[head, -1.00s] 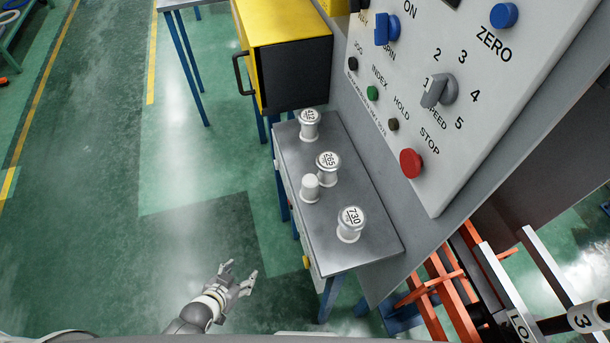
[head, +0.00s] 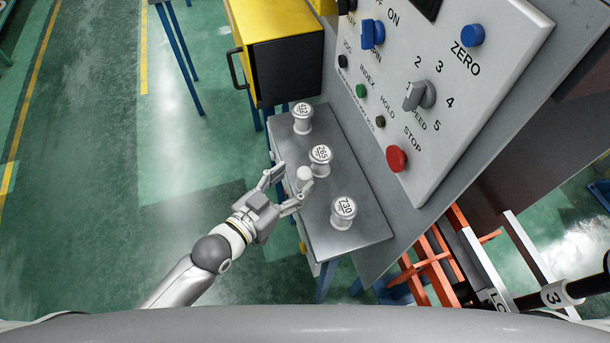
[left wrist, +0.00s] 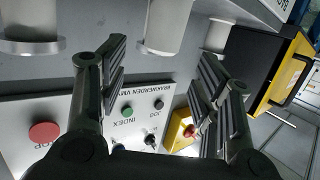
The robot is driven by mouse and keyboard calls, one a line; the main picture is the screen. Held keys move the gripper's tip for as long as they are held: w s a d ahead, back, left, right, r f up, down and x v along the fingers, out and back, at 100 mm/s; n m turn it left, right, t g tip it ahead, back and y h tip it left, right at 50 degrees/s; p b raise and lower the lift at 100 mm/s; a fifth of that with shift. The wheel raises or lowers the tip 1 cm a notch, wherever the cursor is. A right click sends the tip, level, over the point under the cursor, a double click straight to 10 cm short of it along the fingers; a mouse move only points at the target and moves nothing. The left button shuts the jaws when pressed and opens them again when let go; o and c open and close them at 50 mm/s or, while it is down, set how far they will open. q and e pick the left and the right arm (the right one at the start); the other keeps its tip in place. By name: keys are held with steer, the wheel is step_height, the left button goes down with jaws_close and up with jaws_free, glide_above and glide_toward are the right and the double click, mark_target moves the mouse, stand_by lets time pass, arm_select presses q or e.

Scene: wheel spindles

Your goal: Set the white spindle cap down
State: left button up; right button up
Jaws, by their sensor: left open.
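The white spindle cap (head: 304,176) is a small plain white cylinder, upright on the grey bench top (head: 372,226). It stands between the white pieces marked 265 (head: 320,154) and 730 (head: 343,210), nearer to 265. My left gripper (head: 288,184) is open at the bench's left edge, its fingertips close to the cap. One finger partly hides the cap's lower part in the head view. In the left wrist view the cap (left wrist: 168,24) shows ahead, between the spread fingers (left wrist: 160,75), not gripped. My right gripper is not in view.
A piece marked 412 (head: 303,118) stands at the bench's far end. A control panel (head: 440,70) with a red stop button (head: 397,158) rises right of the bench. A yellow and black cabinet (head: 280,50) stands behind. The floor at left is clear.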

mark_target(302, 175)
arm_select(q)
steer(key=shift+f+p+x, duration=0.15)
steer(key=shift+p+x, duration=0.1)
steer(key=shift+x, duration=1.15)
steer(key=shift+f+p+x, duration=0.15)
steer(key=shift+p+x, duration=0.1)
steer(key=shift+x, duration=1.1)
steer(key=shift+a, duration=0.1)
steer(key=c, duration=1.1)
